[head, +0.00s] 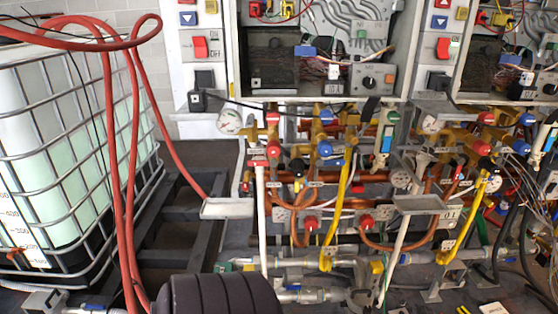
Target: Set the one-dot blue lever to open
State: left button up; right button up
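Several blue parts show among the pipes in the head view. A blue lever (331,150) sits near the middle of the left heater's pipework, below a round blue knob (327,117). A blue-and-white part (387,139) stands upright to their right. Small blue handles show low down, one on the lower pipe (293,287) and one at the bottom left (94,307). Dot marks are too small to read, so I cannot tell which is the one-dot lever or how it is set. Neither of my grippers is in view.
A caged white tank (60,150) stands at the left, with red hoses (123,170) hanging in front. Yellow levers (337,215) and copper pipes crowd the middle. Loose wires (515,180) hang at the right. A dark ribbed part (225,296) covers the bottom edge.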

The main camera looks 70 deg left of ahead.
aim_at(334, 163)
jog(key=u, duration=1.85)
